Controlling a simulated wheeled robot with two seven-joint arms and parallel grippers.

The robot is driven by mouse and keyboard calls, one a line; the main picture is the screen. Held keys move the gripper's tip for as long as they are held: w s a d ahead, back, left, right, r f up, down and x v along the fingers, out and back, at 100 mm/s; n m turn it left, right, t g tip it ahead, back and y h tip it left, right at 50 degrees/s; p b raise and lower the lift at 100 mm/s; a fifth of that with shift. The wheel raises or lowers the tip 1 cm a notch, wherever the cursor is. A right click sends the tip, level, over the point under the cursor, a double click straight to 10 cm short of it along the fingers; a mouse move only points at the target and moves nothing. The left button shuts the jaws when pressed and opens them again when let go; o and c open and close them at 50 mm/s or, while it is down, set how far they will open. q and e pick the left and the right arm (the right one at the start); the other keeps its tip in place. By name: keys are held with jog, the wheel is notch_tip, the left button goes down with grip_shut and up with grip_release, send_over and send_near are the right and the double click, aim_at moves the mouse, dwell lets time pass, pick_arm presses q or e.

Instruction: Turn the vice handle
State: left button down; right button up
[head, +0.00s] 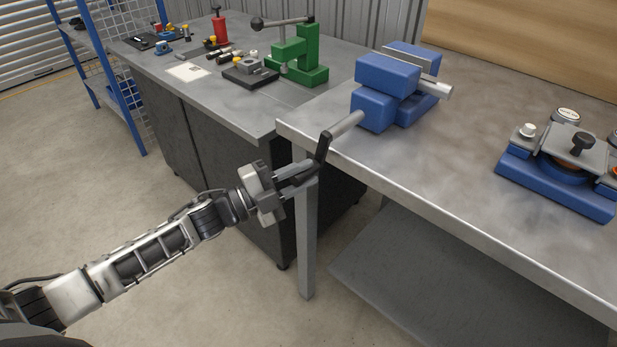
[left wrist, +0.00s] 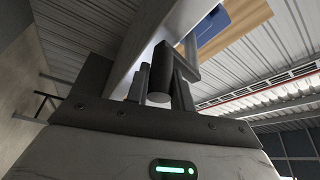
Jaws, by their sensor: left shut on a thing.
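The blue vice (head: 386,75) stands at the left end of the right-hand metal bench, and a bit of its blue body shows at the top of the left wrist view (left wrist: 212,24). A grey screw shaft (head: 347,124) sticks out of its front, over the bench edge. The dark vice handle (head: 322,148) hangs from the shaft's end, angled down and toward my gripper. My left gripper (head: 300,178) is shut on the handle's end. In the left wrist view a dark round grip (left wrist: 161,75) sits between the fingers. My right gripper is in neither view.
A blue-based fixture (head: 556,180) sits at the right on the bench (head: 455,155). A green press (head: 300,57), a red bottle-like object (head: 220,28) and small parts stand on the left bench (head: 245,108). The bench leg (head: 306,245) is just below my gripper.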

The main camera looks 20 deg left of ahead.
pick_arm(q)
jog(key=shift+w+a+r+m+g+y+p, duration=0.3)
jog(key=shift+a+m+p, duration=0.25)
jog(key=shift+m, duration=0.5)
jog(key=shift+w+a+r+m+g+y+p, duration=0.15)
jog(key=shift+a+r+m+g+p, duration=0.35)
jog(key=shift+m, duration=0.6)
jog(key=shift+w+a+r+m+g+y+p, duration=0.15)
jog(key=shift+a+m+g+y+p, duration=0.3)
jog(key=shift+m, duration=0.6)
jog(key=shift+a, duration=0.2)
jog(key=c, duration=1.2)
grip_release()
jog(key=v, duration=1.6)
jog(key=shift+f+b, duration=0.3)
jog(key=shift+b, duration=0.1)
